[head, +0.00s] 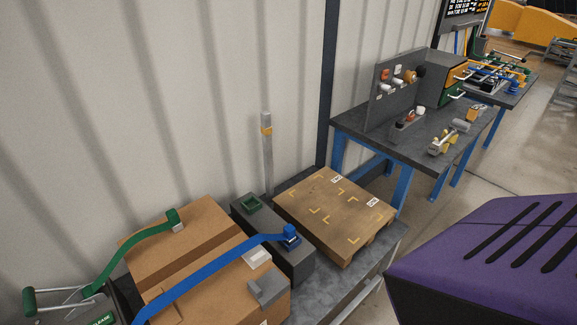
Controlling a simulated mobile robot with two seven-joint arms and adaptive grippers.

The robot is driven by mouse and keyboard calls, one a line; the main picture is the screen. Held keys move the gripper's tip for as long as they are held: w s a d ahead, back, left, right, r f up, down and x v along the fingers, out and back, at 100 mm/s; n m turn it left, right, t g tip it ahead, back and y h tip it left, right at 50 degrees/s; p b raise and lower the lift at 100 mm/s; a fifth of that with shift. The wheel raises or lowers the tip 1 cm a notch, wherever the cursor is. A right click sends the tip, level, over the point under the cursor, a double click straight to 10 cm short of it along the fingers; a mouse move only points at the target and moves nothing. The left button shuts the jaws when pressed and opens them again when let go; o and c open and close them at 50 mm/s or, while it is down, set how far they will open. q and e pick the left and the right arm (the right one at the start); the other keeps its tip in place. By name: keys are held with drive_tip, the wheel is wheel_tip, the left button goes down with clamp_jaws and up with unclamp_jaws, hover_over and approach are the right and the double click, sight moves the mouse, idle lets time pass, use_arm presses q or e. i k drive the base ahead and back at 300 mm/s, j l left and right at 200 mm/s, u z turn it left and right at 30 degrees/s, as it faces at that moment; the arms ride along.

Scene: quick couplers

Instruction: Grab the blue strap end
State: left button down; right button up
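The blue strap (205,270) runs from the lower left up over a cardboard box. Its blue end (290,238) is a blocky piece at or on top of a dark grey block (298,262) beside the box. I cannot tell whether the end is fixed there or only rests on it. A green strap (132,243) crosses the box further left, with its own green end (174,219) on the box. Neither of my grippers shows in the head view.
The cardboard box (195,235) fills the lower left, with a green-handled device (30,300) at its left. A wooden pallet-like board (335,210) lies right of the dark block. A blue-legged workbench (400,140) with fittings stands behind. A corrugated wall (140,100) is close at the back.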

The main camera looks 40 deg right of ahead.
sight(290, 230)
drive_tip(key=z, duration=1.15)
